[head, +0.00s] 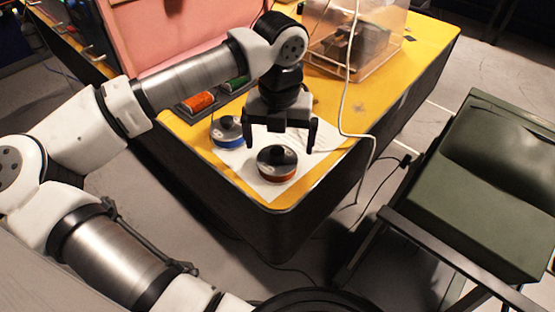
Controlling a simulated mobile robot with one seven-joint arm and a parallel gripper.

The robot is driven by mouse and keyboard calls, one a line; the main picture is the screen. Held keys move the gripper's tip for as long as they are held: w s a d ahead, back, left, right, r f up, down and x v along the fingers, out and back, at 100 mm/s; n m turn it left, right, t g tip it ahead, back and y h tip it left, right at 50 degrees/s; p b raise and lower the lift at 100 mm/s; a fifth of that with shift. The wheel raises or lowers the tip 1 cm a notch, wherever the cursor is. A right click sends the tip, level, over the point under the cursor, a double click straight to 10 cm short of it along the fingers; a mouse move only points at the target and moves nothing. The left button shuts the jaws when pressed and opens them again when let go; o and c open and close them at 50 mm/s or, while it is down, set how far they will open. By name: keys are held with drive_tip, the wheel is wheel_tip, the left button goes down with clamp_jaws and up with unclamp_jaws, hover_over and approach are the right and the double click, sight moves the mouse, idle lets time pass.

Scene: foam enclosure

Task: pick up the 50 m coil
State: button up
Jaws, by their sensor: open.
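Two black-topped coils stand on a white sheet (245,172) at the near corner of the yellow table. One has orange winding (277,174) and the other, to its left and farther back, has blue winding (226,131). No length label is readable, so I cannot tell which is the 50 m coil. My gripper (279,148) points down with its fingers spread and empty. In the picture it is just above the orange coil, with a finger toward each side. I cannot tell its exact height over the coil.
Red-orange (198,102) and green (236,83) spools lie by the pink foam enclosure (170,35). A clear box (378,62) stands at the table's back. A white cable (343,110) hangs over the table's right edge. A green chair (495,185) stands at right.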

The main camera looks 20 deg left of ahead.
sight(277, 151)
drive_tip(key=f+p, duration=0.1)
drive_tip(key=f, duration=0.1)
drive_tip(key=f+p, duration=0.1)
drive_tip(key=f, duration=0.1)
drive_tip(key=shift+s+f, duration=0.1)
drive_tip(key=shift+s, duration=0.3)
drive_tip(key=shift+f, duration=0.45)
drive_tip(key=c, duration=1.1)
